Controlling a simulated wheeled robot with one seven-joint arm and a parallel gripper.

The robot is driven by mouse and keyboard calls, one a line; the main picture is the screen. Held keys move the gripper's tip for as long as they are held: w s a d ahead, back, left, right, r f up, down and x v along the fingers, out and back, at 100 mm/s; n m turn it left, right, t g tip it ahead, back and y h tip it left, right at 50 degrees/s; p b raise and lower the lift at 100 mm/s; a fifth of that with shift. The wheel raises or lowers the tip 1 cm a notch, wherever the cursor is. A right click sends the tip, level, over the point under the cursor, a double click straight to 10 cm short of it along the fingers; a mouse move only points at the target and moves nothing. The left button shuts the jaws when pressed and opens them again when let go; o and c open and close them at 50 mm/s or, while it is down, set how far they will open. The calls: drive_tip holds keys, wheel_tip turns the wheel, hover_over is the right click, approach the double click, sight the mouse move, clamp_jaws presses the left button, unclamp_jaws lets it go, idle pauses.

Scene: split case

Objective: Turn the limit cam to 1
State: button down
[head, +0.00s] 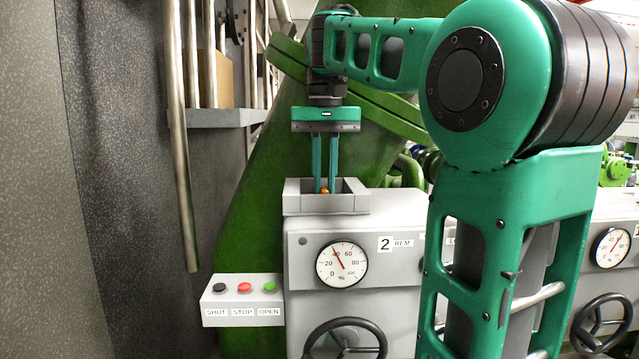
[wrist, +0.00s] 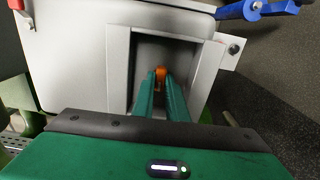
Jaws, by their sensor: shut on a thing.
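The limit cam (wrist: 161,73) is a small orange piece deep inside an open-topped grey box on the actuator housing. It also shows as an orange spot in the head view (head: 325,190). My gripper (head: 325,188) points straight down into the box with its two green fingers close together. In the wrist view the fingertips (wrist: 161,84) are shut on the orange cam. The fingers hide most of the cam, and I cannot read any marking for its setting. The box rim (head: 296,205) stands around the fingers.
The housing carries a dial gauge (head: 342,263), a "2 REM" label (head: 397,244) and a handwheel (head: 345,340). A SHUT/STOP/OPEN button box (head: 242,300) is at its left. A metal pipe (head: 181,150) hangs further left. A blue lever (wrist: 258,8) is beside the housing in the wrist view.

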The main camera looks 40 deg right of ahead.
drive_tip(key=shift+w+f, duration=0.1)
drive_tip(key=c, duration=1.8)
unclamp_jaws()
drive_tip(key=shift+o, duration=0.2)
drive_tip(key=shift+m, duration=0.3)
